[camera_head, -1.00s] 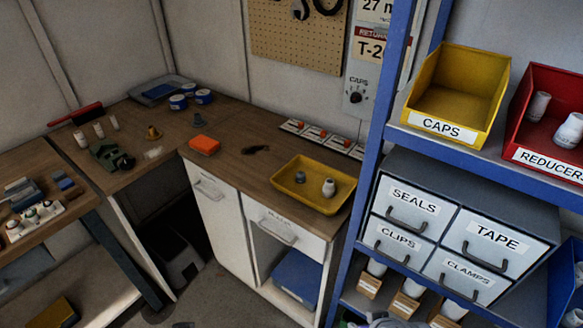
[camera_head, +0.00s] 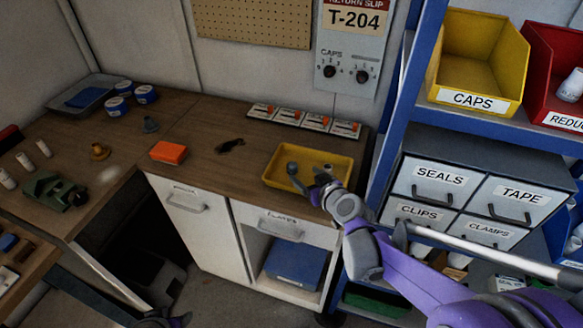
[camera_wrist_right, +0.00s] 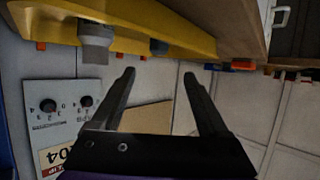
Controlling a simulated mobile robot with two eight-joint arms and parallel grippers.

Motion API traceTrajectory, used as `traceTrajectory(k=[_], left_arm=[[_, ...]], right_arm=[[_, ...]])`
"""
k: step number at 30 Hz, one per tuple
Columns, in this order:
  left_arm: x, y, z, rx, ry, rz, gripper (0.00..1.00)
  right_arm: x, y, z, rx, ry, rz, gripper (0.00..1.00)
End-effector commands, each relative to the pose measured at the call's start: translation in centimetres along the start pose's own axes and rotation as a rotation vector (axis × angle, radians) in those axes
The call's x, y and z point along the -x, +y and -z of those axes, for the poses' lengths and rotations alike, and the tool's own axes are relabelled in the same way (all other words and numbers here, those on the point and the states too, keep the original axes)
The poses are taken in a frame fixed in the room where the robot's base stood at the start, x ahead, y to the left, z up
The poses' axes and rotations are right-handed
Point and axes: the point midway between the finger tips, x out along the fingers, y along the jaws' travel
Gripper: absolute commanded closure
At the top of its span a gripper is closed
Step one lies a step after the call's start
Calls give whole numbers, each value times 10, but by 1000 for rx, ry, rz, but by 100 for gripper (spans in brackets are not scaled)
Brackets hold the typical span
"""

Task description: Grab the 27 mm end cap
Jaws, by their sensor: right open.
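A yellow tray (camera_head: 338,158) on the wooden counter holds two small fittings. One is a dark grey fitting (camera_head: 292,168) at its left. The other, light grey, is mostly hidden behind my right gripper (camera_head: 322,188) in the head view. In the right wrist view, which is upside down, the light grey fitting (camera_wrist_right: 96,42) and the dark one (camera_wrist_right: 158,46) show past the tray's wall. My right gripper (camera_wrist_right: 159,76) is open, with nothing between its fingers. I cannot tell which fitting is the 27 mm end cap. Part of my left gripper (camera_head: 166,320) shows at the bottom edge.
The yellow CAPS bin (camera_head: 478,60) and red REDUCERS bin (camera_head: 550,65) sit on the blue shelf at right, above labelled drawers (camera_head: 470,188). The blue shelf post (camera_head: 395,130) stands right of the tray. An orange box (camera_head: 169,152) lies on the counter, whose middle is fairly clear.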

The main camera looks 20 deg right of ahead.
Motion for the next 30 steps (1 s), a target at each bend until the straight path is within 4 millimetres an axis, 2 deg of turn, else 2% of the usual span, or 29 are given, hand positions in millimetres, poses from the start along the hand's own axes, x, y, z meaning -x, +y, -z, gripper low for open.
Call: traceTrajectory(k=[4, 11, 21, 30], left_arm=[[-3, 0, -3, 0, -2, 0, 50], [-3, 0, -3, 0, -2, 0, 50], [-3, 0, -3, 0, -2, 0, 50], [-3, 0, -3, 0, -2, 0, 50]], right_arm=[[-25, -1, -1, 0, -2, 3, 22], [-43, -1, -1, 1, -2, 3, 22], [-87, 2, -1, 0, -2, 3, 22], [-92, 1, -2, 0, -3, 3, 22]])
